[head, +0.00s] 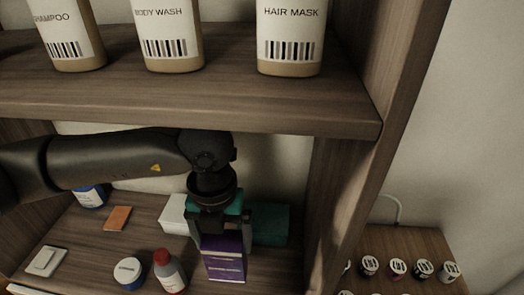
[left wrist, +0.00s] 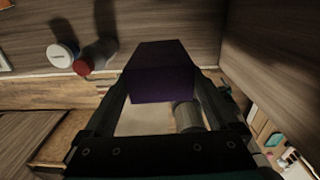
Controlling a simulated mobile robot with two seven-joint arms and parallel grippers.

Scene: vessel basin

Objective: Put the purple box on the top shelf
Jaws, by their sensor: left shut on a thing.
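The purple box (head: 224,262) is upright at the lower shelf level in the head view. My left gripper (head: 221,236) comes down from above and is shut on it, one finger on each side. In the left wrist view the purple box (left wrist: 160,72) sits between the two fingers of the left gripper (left wrist: 163,92). I cannot tell whether the box touches the lower shelf. The upper shelf (head: 190,95) is above my left arm and carries shampoo, body wash and hair mask bottles. My right gripper is not in view.
A red-capped bottle (head: 170,272) and a white-lidded jar (head: 129,271) stand left of the box. A green box (head: 271,225) and a white box (head: 174,214) are behind it. The upright side panel (head: 345,200) is to the right.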

